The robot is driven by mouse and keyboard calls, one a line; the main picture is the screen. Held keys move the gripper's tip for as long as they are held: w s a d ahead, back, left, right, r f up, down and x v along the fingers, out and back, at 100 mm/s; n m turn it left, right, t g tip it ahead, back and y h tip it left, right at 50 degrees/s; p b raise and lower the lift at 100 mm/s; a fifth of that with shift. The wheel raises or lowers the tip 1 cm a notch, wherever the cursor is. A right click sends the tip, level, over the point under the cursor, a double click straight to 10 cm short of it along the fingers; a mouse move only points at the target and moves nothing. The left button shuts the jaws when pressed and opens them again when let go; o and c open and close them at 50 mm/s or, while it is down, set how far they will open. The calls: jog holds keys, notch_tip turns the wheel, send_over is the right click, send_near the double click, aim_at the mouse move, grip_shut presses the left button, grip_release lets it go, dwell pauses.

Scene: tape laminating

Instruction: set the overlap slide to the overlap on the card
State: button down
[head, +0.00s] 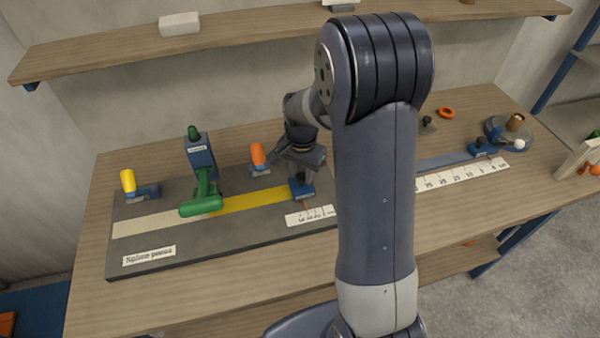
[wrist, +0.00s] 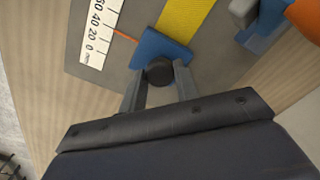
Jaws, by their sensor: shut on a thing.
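The overlap slide (head: 302,191) is a small blue block at the right end of the yellow tape on the grey press board. In the wrist view the blue slide (wrist: 163,46) carries a round black knob (wrist: 160,71). My gripper (wrist: 159,84) is shut on this knob, one finger on each side. The slide's thin red pointer (wrist: 125,36) reaches toward the white scale (wrist: 98,30), between about 20 and 40. In the head view my gripper (head: 301,174) is partly hidden by my arm. I cannot make out a card with a readable overlap value.
A green-handled press (head: 202,175) stands left of the slide. Orange-handled (head: 258,157) and yellow-handled (head: 129,182) clamps stand near the board's back and left. A longer scale (head: 460,176) and a round blue base (head: 508,130) lie at right. A shelf (head: 250,32) runs above.

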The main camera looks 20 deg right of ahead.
aim_at(301, 176)
jog(key=c, duration=1.1)
grip_release()
jog(key=shift+o, duration=0.2)
notch_tip(301, 176, up, 11)
jog(key=b, duration=0.1)
jog(key=shift+f, duration=0.15)
jog(key=f, duration=0.3)
jog(key=f+p, duration=0.1)
jog(key=f, duration=0.3)
jog(key=f+p, duration=0.1)
jog(key=f, duration=0.2)
jog(key=shift+a+f, duration=0.15)
jog(key=shift+a, duration=0.15)
jog(key=shift+r+b, duration=0.35)
jog(key=shift+r, duration=0.55)
jog(key=shift+f, duration=0.15)
